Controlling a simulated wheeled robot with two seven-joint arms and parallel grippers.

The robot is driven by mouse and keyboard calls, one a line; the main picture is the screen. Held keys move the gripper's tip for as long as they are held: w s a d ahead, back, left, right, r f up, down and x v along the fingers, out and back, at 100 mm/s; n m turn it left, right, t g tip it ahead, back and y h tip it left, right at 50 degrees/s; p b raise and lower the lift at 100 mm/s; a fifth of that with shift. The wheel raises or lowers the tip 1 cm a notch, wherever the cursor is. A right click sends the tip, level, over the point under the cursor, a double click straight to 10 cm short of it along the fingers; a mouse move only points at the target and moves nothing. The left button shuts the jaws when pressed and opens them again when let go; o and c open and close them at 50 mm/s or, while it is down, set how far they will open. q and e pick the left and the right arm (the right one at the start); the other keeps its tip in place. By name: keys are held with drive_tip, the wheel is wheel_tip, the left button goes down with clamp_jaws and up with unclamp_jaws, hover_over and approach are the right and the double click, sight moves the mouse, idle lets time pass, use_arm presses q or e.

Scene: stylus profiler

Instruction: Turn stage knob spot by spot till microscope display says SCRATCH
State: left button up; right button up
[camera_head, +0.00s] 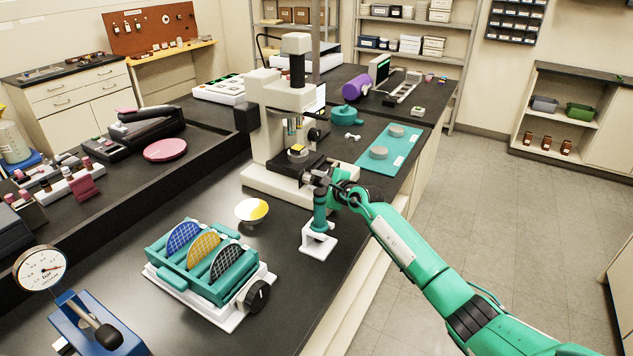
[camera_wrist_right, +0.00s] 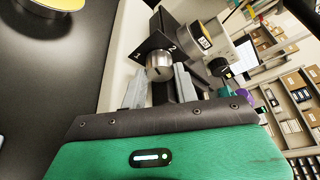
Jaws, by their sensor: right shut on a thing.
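The microscope (camera_head: 283,95), beige with a black upper column, stands on the dark bench. Its black stage (camera_head: 306,163) carries a small yellow-topped piece (camera_head: 298,149). My right gripper (camera_head: 317,180) is at the stage's front right corner. In the right wrist view the silver stage knob (camera_wrist_right: 159,66) sits between the two grey fingers, which are shut on it. A "2" shows on the black stage face beside the knob. The display (camera_head: 320,97) is seen nearly edge-on. It also shows as a pale panel in the right wrist view (camera_wrist_right: 247,52), its text unreadable. My left gripper is not in view.
A teal handle on a white stand (camera_head: 319,238) stands close below my right gripper. A yellow-and-white disc (camera_head: 251,211) and a teal wafer rack (camera_head: 167,276) are to the left. A teal mat (camera_head: 376,165) with grey discs lies behind my arm.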

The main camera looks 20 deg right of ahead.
drive_tip(key=shift+d+r+m+g+p, duration=0.1)
drive_tip(key=shift+m+g+p, duration=0.25)
drive_tip(key=shift+m, duration=0.35)
drive_tip(key=shift+m+g+y, duration=0.25)
drive_tip(key=shift+m+y, duration=0.15)
drive_tip(key=shift+m, duration=0.1)
drive_tip(key=shift+w+d+m+g+y, duration=0.1)
drive_tip(key=shift+m+g+y, duration=0.2)
drive_tip(key=shift+m+g, duration=0.55)
drive_tip(key=shift+m, duration=0.35)
drive_tip(key=o, duration=0.7)
